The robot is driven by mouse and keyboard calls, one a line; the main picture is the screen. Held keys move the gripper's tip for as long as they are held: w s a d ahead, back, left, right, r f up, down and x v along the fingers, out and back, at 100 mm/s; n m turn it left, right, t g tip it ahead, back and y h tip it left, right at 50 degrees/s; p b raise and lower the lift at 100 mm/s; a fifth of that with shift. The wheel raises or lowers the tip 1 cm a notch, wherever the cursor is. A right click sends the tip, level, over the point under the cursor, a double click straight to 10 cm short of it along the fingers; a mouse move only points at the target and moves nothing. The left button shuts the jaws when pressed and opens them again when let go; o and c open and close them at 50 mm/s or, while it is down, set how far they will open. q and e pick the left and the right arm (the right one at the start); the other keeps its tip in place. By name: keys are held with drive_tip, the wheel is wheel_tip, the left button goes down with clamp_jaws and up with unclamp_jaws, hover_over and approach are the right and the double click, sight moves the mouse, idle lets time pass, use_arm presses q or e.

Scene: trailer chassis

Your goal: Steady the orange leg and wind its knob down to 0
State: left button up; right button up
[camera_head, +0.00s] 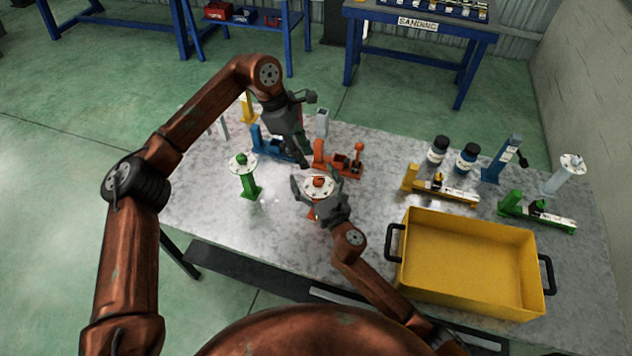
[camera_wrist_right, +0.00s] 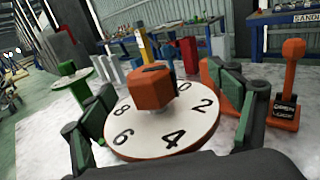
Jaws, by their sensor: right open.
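The orange leg (camera_head: 311,213) stands upright near the table's front middle, its post mostly hidden. Its white dial (camera_head: 310,196) carries an orange knob (camera_head: 319,182). In the right wrist view the dial (camera_wrist_right: 145,133) shows 2, 4, 6, 8 and part of a 0; the faceted knob (camera_wrist_right: 150,88) sits at its centre. I cannot tell which number the knob marks. My right gripper (camera_head: 312,188) is open, its fingers on either side of the dial; contact is unclear. My left gripper (camera_head: 304,164) points down just behind the leg, apart from the knob; its jaw opening cannot be told.
A blue clamp (camera_head: 272,148) and an orange clamp (camera_head: 346,165) lie behind the leg. A green leg with a round top (camera_head: 247,180) stands to the left. A yellow bin (camera_head: 470,262) fills the right front. Yellow and green clamps and two dark jars stand farther right.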

sight(319, 180)
drive_tip(key=shift+w+a, duration=0.1)
drive_tip(key=shift+w, duration=0.05)
drive_tip(key=shift+c, duration=0.3)
drive_tip(key=c, duration=1.8)
use_arm(q)
drive_tip(key=shift+o, duration=1.4)
drive_tip(key=shift+s+d+r+m, duration=0.1)
drive_tip(key=shift+d+r+m, duration=0.05)
drive_tip(key=shift+d+m, duration=0.15)
drive_tip(key=shift+o, duration=0.5)
drive_tip(key=d+m+y, duration=0.1)
drive_tip(key=d+r+m+y, duration=0.1)
drive_tip(key=d+m+y, duration=0.1)
drive_tip(key=shift+s+d+r+m, duration=0.2)
drive_tip(key=shift+s+r+m, duration=0.1)
drive_tip(key=shift+s+r, duration=0.1)
drive_tip(key=shift+m+t+y, duration=0.3)
drive_tip(key=shift+m+y, duration=0.2)
drive_tip(key=shift+m, duration=0.1)
wheel_tip(319, 180, down, 12)
drive_tip(key=shift+s+d+r, duration=0.1)
drive_tip(key=shift+d+r, duration=0.05)
drive_tip(key=shift+r, duration=0.1)
drive_tip(key=shift+c, duration=0.7)
drive_tip(key=c, duration=1)
